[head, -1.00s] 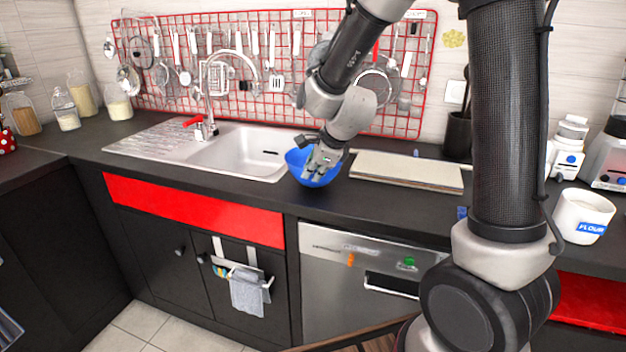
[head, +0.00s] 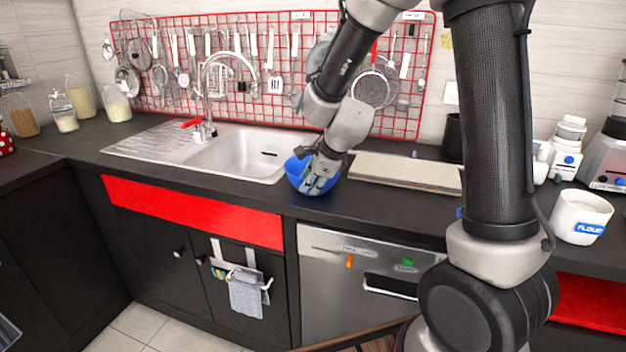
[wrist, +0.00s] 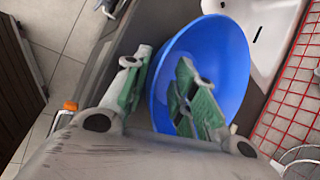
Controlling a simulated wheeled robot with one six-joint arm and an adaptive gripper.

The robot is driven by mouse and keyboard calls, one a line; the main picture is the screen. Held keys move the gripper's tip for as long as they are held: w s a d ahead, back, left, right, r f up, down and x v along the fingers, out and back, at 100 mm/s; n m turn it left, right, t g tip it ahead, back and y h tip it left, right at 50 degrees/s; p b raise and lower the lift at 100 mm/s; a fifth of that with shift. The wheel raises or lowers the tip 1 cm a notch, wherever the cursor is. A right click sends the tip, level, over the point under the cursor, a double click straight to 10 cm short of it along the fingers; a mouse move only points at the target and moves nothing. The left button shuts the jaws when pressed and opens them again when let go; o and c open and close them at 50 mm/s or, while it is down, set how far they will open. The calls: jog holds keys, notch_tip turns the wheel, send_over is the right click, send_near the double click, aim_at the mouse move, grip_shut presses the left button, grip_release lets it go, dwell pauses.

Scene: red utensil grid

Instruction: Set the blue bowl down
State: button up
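The blue bowl (head: 298,174) is upright at the front of the dark counter, just right of the sink, and looks to be resting on it. My gripper (head: 316,188) is at the bowl's front rim, pointing down. In the wrist view, the bowl (wrist: 222,50) fills the middle. My gripper (wrist: 162,75) has its two green-padded fingers apart there, one inside the bowl and one outside, with the rim between them. A gap shows between the fingers. The bowl's underside is hidden.
The sink (head: 240,155) lies directly left of the bowl. A pale board (head: 405,172) lies close on its right. A red utensil grid (head: 270,70) hangs behind. A white flour pot (head: 580,215) stands far right. The counter's front edge is close to the bowl.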

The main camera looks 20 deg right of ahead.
jog(key=v, duration=1.2)
jog(key=s+d+r+n, duration=0.2)
jog(key=s+d+n, duration=0.2)
jog(key=s+n, duration=0.3)
jog(key=s+d+r+n+g+h, duration=0.1)
jog(key=s+d+n, duration=0.3)
jog(key=s+n, duration=0.3)
jog(key=s+d+r+n+g+h, duration=0.1)
jog(key=s+d+r+n, duration=0.1)
jog(key=s+d+n, duration=0.2)
jog(key=s+n, duration=0.3)
jog(key=s, duration=0.1)
jog(key=shift+s+d+r+n, duration=0.3)
jog(key=shift+r+n, duration=0.05)
jog(key=shift+n, duration=0.05)
